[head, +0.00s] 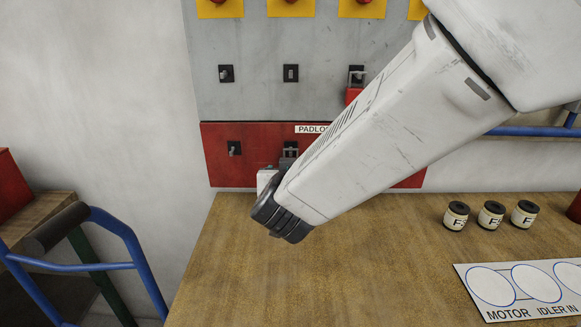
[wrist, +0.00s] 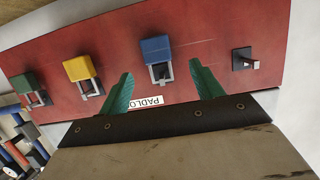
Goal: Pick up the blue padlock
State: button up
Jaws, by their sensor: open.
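The blue padlock (wrist: 157,50) hangs from a hook on the red padlock board (wrist: 215,40) in the wrist view. My gripper (wrist: 162,72) is open, with its two green fingers spread on either side of the blue padlock's position and nothing between them. The padlock is ahead of the fingertips, apart from them as far as I can see. In the head view the red board (head: 218,170) shows behind my arm; my arm hides the blue padlock and my fingers there.
A yellow padlock (wrist: 78,68) and a green padlock (wrist: 27,82) hang beside the blue one; an empty hook (wrist: 245,60) is on its other side. A red padlock (head: 354,95) hangs on the grey panel (head: 255,100) above. Several small jars (head: 491,214) stand on the wooden bench (head: 350,270).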

jog(key=x, duration=0.6)
jog(key=shift+d, duration=0.2)
jog(key=shift+f, duration=0.1)
jog(key=c, duration=1.2)
